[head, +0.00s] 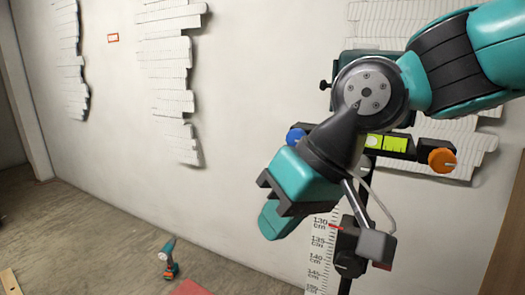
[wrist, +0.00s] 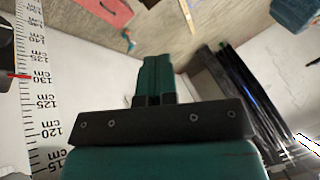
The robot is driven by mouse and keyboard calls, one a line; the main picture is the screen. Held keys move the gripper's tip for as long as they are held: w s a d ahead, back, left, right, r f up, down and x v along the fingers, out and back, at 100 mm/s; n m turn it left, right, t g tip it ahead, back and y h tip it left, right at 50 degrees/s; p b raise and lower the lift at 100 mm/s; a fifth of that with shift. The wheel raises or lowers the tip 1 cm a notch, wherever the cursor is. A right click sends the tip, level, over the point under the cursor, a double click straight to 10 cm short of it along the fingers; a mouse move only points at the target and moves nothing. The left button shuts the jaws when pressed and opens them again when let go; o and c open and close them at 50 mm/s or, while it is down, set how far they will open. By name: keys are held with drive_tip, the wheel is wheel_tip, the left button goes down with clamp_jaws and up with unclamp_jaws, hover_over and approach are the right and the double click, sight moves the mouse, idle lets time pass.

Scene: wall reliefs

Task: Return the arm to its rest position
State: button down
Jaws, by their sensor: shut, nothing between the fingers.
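My arm reaches in from the upper right of the head view, bent at a grey round joint. My gripper (head: 268,226) points down and left in front of the pale wall, with teal fingers and a dark bracket. In the wrist view the gripper's two teal fingers (wrist: 157,62) lie together beyond a dark plate, shut, with nothing held between them. The fingers look clear of the wall and floor. The arm hides part of the wall and of the measuring equipment behind it.
A measuring scale (head: 318,240) runs down the wall behind my gripper; it also shows in the wrist view (wrist: 42,100). White ridged reliefs (head: 172,75) hang on the wall. Floor at left is mostly clear.

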drive_tip(key=shift+g+h, duration=0.4)
drive_tip(key=shift+h, duration=0.1)
drive_tip(key=s+d+p, duration=0.1)
drive_tip(key=d, duration=0.1)
drive_tip(key=s+d+r+p, duration=0.1)
drive_tip(key=s+d+p, duration=0.1)
drive_tip(key=shift+s+d, duration=0.1)
drive_tip(key=shift+s, duration=0.05)
drive_tip(key=c, duration=1.7)
unclamp_jaws()
drive_tip(key=shift+h, duration=0.5)
drive_tip(key=s+d+r+p, duration=0.1)
drive_tip(key=s+d+p, duration=0.1)
drive_tip(key=d, duration=0.1)
drive_tip(key=s+d+r+p, duration=0.2)
drive_tip(key=p, duration=0.1)
drive_tip(key=s+d+r+p, duration=0.1)
drive_tip(key=d+r+p, duration=0.1)
drive_tip(key=d+p, duration=0.1)
drive_tip(key=shift+s+d+r, duration=0.1)
drive_tip(key=shift+s+d, duration=0.25)
drive_tip(key=shift+s, duration=0.05)
drive_tip(key=shift+c, duration=0.2)
drive_tip(key=o, duration=0.4)
drive_tip(key=shift+s+d+p, duration=0.15)
drive_tip(key=shift+p, duration=0.15)
drive_tip(key=o, duration=0.3)
drive_tip(key=shift+d, duration=0.1)
